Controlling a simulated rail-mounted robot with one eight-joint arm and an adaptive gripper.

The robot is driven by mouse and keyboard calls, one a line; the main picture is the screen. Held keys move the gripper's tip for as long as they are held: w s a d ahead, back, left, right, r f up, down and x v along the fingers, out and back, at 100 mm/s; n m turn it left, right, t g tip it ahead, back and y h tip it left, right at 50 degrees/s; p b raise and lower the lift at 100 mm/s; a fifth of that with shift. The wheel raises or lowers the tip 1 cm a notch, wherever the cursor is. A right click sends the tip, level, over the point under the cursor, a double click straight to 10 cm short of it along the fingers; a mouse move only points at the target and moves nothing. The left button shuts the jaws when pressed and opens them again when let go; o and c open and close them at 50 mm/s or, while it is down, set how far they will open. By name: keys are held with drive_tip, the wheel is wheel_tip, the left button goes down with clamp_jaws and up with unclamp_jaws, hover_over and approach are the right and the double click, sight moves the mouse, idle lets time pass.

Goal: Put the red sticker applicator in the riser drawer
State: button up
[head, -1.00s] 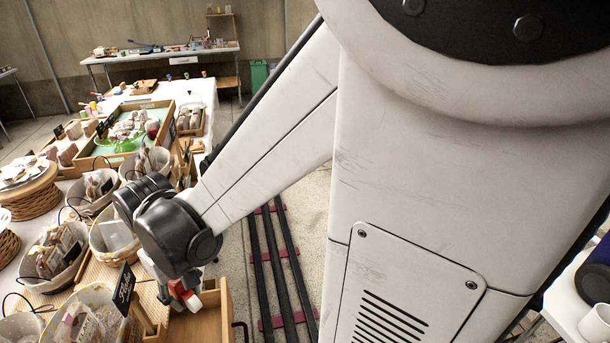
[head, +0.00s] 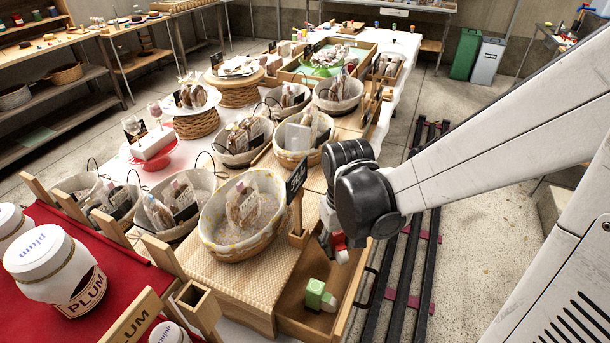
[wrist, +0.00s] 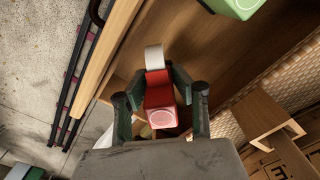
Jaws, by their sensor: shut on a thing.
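The red sticker applicator (wrist: 160,98), red with a white roller-like end, is held between the two dark fingers of my gripper (wrist: 157,84). In the head view the red applicator (head: 341,246) hangs below my gripper (head: 333,238), at the far end of the open riser drawer (head: 292,325). It appears to be above the drawer; the exact height is hard to tell. The wooden drawer is pulled out from the woven-topped riser (head: 228,282). A green and white applicator-like item (head: 316,293) lies inside the drawer, and its green part (wrist: 238,5) shows in the wrist view.
A dark drawer handle (head: 366,287) is on the drawer's right side. Baskets of wrapped goods, including a large one (head: 236,250), and a small black sign (head: 296,180) stand left of my gripper. Dark floor rails (head: 412,255) run to the right. Drawer floor around the green item is clear.

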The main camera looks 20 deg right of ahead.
sight(339, 233)
drive_tip(key=shift+f+b, duration=0.5)
drive_tip(key=shift+f, duration=1.45)
drive_tip(key=shift+f, duration=0.2)
drive_tip(key=o, duration=1.1)
drive_tip(key=shift+c, duration=0.2)
drive_tip(key=shift+r, duration=0.15)
wheel_tip(339, 233, up, 12)
drive_tip(key=p, duration=0.3)
drive_tip(key=s+r+m+t, duration=0.1)
drive_tip(key=s+r+t, duration=0.3)
drive_tip(key=r+t, duration=0.3)
wheel_tip(339, 233, up, 3)
drive_tip(key=shift+s+r, duration=0.15)
drive_tip(key=shift+s, duration=0.25)
